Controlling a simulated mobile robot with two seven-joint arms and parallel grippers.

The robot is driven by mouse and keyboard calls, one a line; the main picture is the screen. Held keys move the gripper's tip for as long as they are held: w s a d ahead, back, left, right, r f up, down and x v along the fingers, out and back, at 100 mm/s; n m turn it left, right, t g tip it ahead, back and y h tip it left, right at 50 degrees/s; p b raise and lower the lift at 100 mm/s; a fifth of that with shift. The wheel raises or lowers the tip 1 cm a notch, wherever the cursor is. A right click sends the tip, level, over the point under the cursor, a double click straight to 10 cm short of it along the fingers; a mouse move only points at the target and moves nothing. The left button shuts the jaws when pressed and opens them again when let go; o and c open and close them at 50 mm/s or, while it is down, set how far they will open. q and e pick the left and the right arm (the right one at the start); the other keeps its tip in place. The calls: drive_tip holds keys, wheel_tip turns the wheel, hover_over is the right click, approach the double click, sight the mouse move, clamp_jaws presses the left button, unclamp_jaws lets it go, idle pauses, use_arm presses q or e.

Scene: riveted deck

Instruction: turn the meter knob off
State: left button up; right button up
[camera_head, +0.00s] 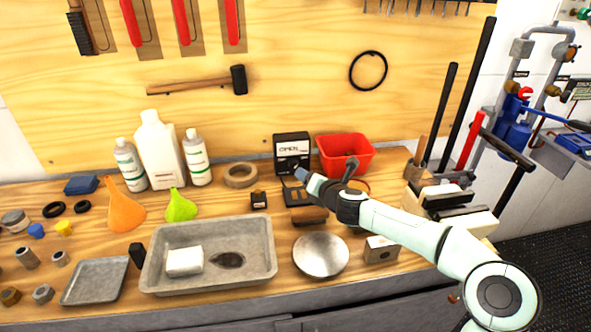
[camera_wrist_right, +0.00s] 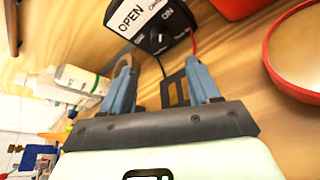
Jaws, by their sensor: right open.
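The meter (camera_head: 291,144) is a small black box with a white panel reading "OPEN", standing upright at the back of the wooden bench against the plywood wall. In the right wrist view the meter (camera_wrist_right: 128,17) is at the top, with "ON" lettering beside its dark round knob (camera_wrist_right: 157,39). The knob's exact setting is too small to read. My right gripper (camera_head: 301,173) is just in front of the meter's lower part. In the wrist view its two blue-grey fingers (camera_wrist_right: 158,64) are open and apart, with nothing between them, pointing toward the knob. My left gripper is out of view.
A red bin (camera_head: 345,153) stands right of the meter, and a tape roll (camera_head: 241,175) lies to its left. White bottles (camera_head: 160,150), a grey tray (camera_head: 208,256) and a round metal dish (camera_head: 321,255) occupy the bench. A red lead (camera_wrist_right: 193,42) runs from the meter.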

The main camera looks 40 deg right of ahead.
sight(295, 167)
drive_tip(key=p+x, duration=0.2)
drive_tip(key=x, duration=0.8)
drive_tip(key=shift+r+p, duration=0.1)
drive_tip(key=shift+p, duration=0.25)
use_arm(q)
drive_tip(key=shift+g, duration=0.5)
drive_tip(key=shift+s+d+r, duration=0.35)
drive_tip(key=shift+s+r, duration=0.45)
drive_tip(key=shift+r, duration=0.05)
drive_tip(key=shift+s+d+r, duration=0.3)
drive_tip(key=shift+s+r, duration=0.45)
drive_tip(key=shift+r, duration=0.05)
use_arm(e)
drive_tip(key=shift+w+d+f, duration=0.1)
drive_tip(key=shift+w+f, duration=0.25)
drive_tip(key=shift+w, duration=0.25)
drive_tip(key=c, duration=1)
drive_tip(key=shift+c, duration=0.2)
